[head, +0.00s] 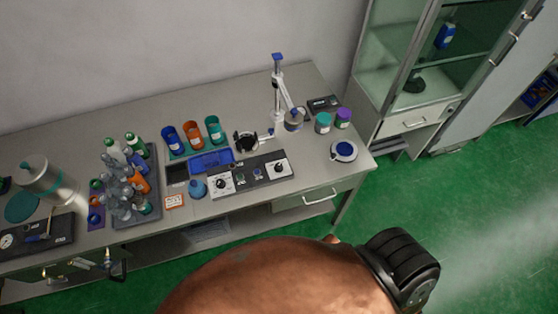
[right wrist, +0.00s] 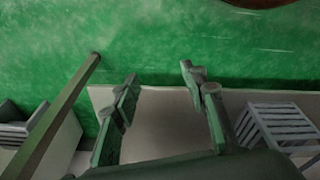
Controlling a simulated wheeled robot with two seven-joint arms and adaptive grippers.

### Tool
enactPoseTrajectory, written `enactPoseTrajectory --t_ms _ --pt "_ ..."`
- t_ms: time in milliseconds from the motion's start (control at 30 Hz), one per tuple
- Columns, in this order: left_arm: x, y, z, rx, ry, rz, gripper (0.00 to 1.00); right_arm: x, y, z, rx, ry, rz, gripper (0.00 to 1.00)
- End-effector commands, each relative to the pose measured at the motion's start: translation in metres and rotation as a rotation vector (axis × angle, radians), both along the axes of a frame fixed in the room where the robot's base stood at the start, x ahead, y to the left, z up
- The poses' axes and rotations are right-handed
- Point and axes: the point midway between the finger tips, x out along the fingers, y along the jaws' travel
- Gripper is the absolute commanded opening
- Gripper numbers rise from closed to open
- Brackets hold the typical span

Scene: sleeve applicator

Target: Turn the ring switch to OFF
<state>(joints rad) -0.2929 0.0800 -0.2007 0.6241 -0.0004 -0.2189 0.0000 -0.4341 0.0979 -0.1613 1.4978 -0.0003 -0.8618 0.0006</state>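In the head view a black and white control panel (head: 250,175) lies near the front edge of the bench. It has a white dial plate with a dark knob at its left end (head: 220,184) and another at its right end (head: 278,168). The labels are too small to read, so I cannot tell which control is the ring switch or how it is set. My right gripper (right wrist: 158,76) shows in the right wrist view, fingers apart with nothing between them, away from the panel. My left gripper is out of view.
The bench (head: 75,137) also carries several coloured cups (head: 192,135), a bottle rack (head: 130,180), a stand with an arm (head: 277,95) and a blue-topped dish (head: 343,151). A glass cabinet (head: 410,75) stands to the right. A large brown rounded shape covers the lower middle.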

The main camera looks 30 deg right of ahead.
Motion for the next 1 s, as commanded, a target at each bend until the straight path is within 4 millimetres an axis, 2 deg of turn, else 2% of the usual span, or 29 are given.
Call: enactPoseTrajectory --t_ms 33,100,200,400,633,767,1000 --pt "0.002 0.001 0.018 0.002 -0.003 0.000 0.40 0.018 -0.002 0.049 -0.002 -0.026 -0.006 0.40" --pt "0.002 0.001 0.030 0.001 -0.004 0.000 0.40 0.032 -0.003 0.098 -0.005 -0.044 -0.012 0.40" --pt "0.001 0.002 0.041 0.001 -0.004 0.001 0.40 0.043 -0.006 0.154 -0.009 -0.062 -0.020 0.40" --pt "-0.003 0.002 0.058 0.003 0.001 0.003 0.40 0.052 -0.008 0.239 -0.012 -0.090 -0.033 0.40" --pt "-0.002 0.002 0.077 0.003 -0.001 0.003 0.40 0.064 -0.001 0.321 0.011 -0.126 -0.046 0.40" --pt "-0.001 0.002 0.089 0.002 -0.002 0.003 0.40 0.087 0.020 0.370 0.068 -0.152 -0.055 0.40" --pt "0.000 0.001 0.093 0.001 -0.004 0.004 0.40 0.128 0.061 0.388 0.178 -0.135 -0.081 0.40"
